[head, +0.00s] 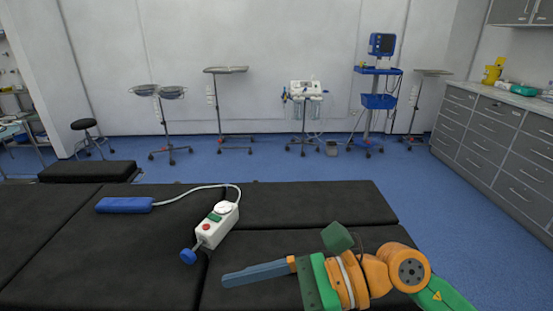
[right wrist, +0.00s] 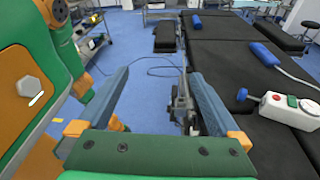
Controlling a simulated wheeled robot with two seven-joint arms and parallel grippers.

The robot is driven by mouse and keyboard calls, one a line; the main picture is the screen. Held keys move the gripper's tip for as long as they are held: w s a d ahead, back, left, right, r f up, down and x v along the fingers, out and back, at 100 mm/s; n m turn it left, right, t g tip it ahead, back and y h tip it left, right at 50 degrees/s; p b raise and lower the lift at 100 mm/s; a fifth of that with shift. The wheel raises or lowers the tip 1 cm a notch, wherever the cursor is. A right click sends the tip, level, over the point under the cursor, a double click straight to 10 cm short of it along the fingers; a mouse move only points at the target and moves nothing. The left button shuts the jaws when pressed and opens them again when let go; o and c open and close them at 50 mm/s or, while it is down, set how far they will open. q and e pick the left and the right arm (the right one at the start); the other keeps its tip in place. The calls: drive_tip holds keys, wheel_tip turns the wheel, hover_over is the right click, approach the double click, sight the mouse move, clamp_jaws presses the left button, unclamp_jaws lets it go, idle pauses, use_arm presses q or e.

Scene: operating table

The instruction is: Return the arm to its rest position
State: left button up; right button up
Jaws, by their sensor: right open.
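My right gripper (head: 250,273) is at the lower right of the head view, over or beside the near right part of the black operating table (head: 320,202). It points left. In the right wrist view its two blue-grey fingers (right wrist: 157,75) stand wide apart with nothing between them. One finger is clear in the head view; the other cannot be made out there. My orange and green right arm (head: 408,270) reaches in from the lower right.
A white control box (head: 216,226) with red and green buttons and a blue end lies on the table left of my gripper. A pale cable joins it to a blue block (head: 124,205). Wheeled stands (head: 305,92) line the back wall; grey drawers (head: 505,140) stand right. Blue floor lies between.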

drive_tip(key=w+d+r+m+t+y, duration=0.2)
drive_tip(key=w+r+m+t+y, duration=0.4)
drive_tip(key=r+m+t, duration=0.6)
drive_tip(key=w+d+f+m+t+h, duration=0.45)
drive_tip(key=d+m+t+h, duration=0.4)
drive_tip(key=m, duration=0.95)
drive_tip(key=w+d+f+m+h, duration=0.2)
drive_tip(key=d+f+m+h, duration=0.2)
drive_tip(key=f+m+h, duration=0.25)
drive_tip(key=w+d+f+m+h, duration=0.1)
drive_tip(key=d+f+m+h, duration=0.35)
drive_tip(key=f+m, duration=0.3)
drive_tip(key=s+d+f+m+g+h, duration=0.1)
drive_tip(key=s+f+m+g, duration=0.1)
drive_tip(key=s+f+g, duration=0.3)
drive_tip(key=d+f+m+g+h, duration=0.1)
drive_tip(key=d+f+m+g, duration=0.1)
drive_tip(key=f, duration=0.5)
drive_tip(key=s+f+m+g, duration=0.4)
drive_tip(key=s+f+g, duration=0.5)
drive_tip(key=s, duration=0.7)
wheel_tip(320, 180, down, 16)
drive_tip(key=s+p, duration=0.2)
drive_tip(key=s+d+f+g+p, duration=0.1)
drive_tip(key=s+f+g, duration=0.1)
drive_tip(key=s+f, duration=0.6)
drive_tip(key=s, duration=0.4)
drive_tip(key=shift+s+d+f+n+p, duration=0.2)
drive_tip(key=shift+f+n+p, duration=0.1)
drive_tip(key=shift+p, duration=0.1)
